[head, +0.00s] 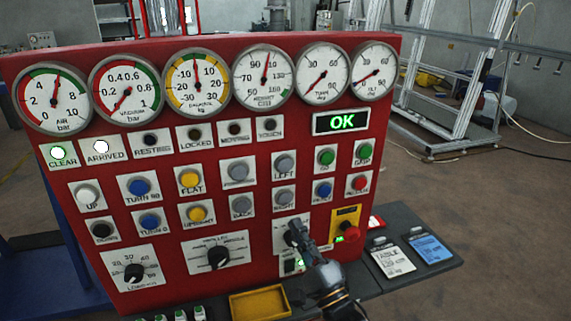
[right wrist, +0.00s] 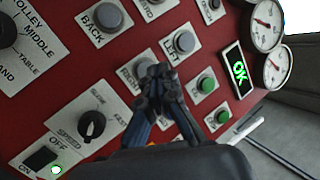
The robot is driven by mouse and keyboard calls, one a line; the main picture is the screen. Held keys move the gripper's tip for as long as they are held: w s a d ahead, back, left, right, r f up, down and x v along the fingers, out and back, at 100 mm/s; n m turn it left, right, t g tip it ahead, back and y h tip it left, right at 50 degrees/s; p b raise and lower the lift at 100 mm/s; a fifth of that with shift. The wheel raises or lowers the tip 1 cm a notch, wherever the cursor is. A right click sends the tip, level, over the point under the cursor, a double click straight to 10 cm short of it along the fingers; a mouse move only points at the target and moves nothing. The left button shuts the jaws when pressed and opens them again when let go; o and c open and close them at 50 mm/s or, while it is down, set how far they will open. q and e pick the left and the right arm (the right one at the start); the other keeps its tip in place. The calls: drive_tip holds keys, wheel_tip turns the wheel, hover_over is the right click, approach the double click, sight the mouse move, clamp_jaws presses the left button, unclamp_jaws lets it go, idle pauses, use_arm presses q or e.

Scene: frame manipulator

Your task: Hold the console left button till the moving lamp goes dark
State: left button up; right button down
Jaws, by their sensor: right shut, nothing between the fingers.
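The red console (head: 215,140) carries the grey left button (head: 284,164), labelled LEFT; it also shows in the right wrist view (right wrist: 184,42). The grey right button (head: 284,198) sits just below it. The moving lamp (head: 234,128) is dark. My right gripper (head: 296,232) is shut and empty, in front of the console below these buttons. In the right wrist view its fingertips (right wrist: 158,72) partly cover the right button, with the left button uncovered beyond them. I see no contact with the left button. My left gripper is not in view.
The clear lamp (head: 58,153) and arrived lamp (head: 101,147) are lit white. The display (head: 341,122) reads OK in green. A red stop button (head: 351,234) stands right of my gripper. A yellow tray (head: 258,303) and cards (head: 393,260) lie on the ledge below.

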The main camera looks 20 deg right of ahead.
sight(285, 165)
wheel_tip(285, 165, up, 9)
drive_tip(key=s+m+t+y, duration=0.1)
drive_tip(key=s+m+t, duration=0.1)
drive_tip(key=m+t, duration=0.1)
drive_tip(key=shift+s+d+r+t+y, duration=0.2)
drive_tip(key=shift+s+d+t+y, duration=0.1)
drive_tip(key=shift+y, duration=0.1)
drive_tip(key=shift+w, duration=0.1)
drive_tip(key=shift+w+a+b, duration=0.2)
drive_tip(key=shift+w+b, duration=1.4)
drive_tip(key=shift+w, duration=2.8)
drive_tip(key=shift+w+f, duration=0.1)
drive_tip(key=shift+w, duration=0.35)
